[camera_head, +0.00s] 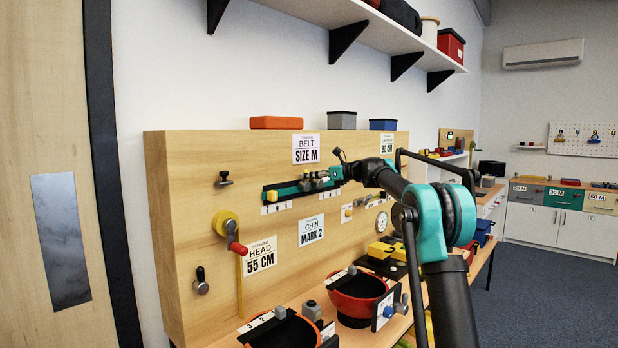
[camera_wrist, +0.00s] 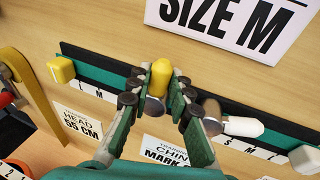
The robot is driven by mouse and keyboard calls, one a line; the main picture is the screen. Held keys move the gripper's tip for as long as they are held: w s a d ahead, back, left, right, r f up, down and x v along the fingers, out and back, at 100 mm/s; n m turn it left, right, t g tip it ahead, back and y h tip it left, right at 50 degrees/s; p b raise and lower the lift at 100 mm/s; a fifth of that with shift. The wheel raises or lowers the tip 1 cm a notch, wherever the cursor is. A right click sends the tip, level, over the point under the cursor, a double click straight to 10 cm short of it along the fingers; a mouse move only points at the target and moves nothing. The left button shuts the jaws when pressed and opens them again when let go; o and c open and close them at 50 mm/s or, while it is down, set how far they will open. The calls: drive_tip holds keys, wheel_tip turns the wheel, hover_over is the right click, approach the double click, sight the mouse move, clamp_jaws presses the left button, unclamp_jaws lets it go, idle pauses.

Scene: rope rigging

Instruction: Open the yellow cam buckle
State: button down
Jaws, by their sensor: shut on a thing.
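The yellow cam buckle's lever (camera_wrist: 161,76), a rounded yellow handle on a grey metal base, stands on a green and black strap rail (camera_wrist: 101,75) on the wooden board. My gripper (camera_wrist: 159,86) has one finger on each side of the lever and is shut on it. The lever's lower part is partly hidden by the fingers. In the head view, my gripper (camera_head: 325,180) is at the right part of the rail (camera_head: 290,190), and the yellow lever cannot be made out there.
A yellow block (camera_wrist: 61,70) sits at the rail's left end. A similar white-handled lever (camera_wrist: 243,126) is close to my right finger, with a white block (camera_wrist: 305,158) beyond. A "SIZE M" sign (camera_wrist: 235,22) is above. Red bowls (camera_head: 357,293) stand below the board.

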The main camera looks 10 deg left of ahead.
drive_tip(key=c, duration=1.4)
unclamp_jaws()
drive_tip(key=shift+o, duration=0.2)
drive_tip(key=shift+d, duration=0.1)
drive_tip(key=v, duration=1.2)
drive_tip(key=shift+w, duration=0.1)
